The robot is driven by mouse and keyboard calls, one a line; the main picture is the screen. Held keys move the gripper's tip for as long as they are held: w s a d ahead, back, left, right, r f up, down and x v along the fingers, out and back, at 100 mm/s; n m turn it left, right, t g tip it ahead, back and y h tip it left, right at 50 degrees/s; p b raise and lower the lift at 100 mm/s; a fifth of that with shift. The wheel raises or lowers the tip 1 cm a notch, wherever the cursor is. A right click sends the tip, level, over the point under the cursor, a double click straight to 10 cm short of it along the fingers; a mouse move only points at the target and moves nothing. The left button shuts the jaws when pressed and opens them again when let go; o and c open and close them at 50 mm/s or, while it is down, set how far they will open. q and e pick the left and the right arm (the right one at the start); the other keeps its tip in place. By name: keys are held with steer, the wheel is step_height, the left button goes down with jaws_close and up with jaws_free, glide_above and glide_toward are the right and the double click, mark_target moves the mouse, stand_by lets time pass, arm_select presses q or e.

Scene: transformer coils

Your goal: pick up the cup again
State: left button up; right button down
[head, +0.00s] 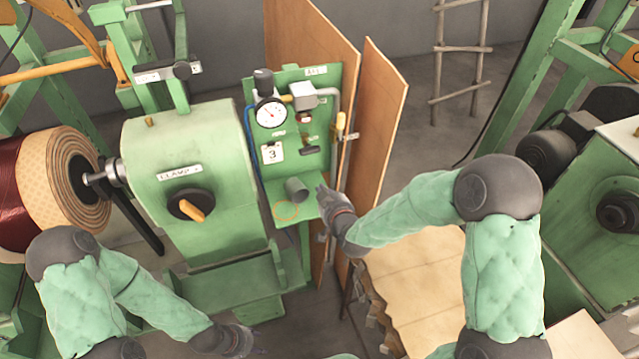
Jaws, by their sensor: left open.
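A small grey cup (297,189) is on the green shelf (309,210) at the foot of the gauge panel. It looks tilted or lying on its side, but I cannot tell which for sure. A yellow ring mark (287,211) shows on the shelf just in front of it. My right gripper (324,198) comes in from the right beside the shelf, a little right of the cup and seemingly apart from it. Its fingers are too small to tell whether they are open. My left gripper (252,341) is open, low in the view, below the shelf and away from the cup.
The green panel (333,120) above the shelf carries a gauge (270,113), valves and a pipe. A green clamp machine (195,165) stands to the left, beside a coil (62,180). Wooden boards (380,120) stand behind my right forearm. A pale stack (415,280) lies below it.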

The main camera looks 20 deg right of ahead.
steer(key=shift+w, duration=0.2)
steer(key=shift+s+r, duration=0.2)
steer(key=shift+s, duration=0.2)
steer(key=shift+w, duration=0.15)
steer(key=shift+d, duration=0.1)
stand_by(0.5)
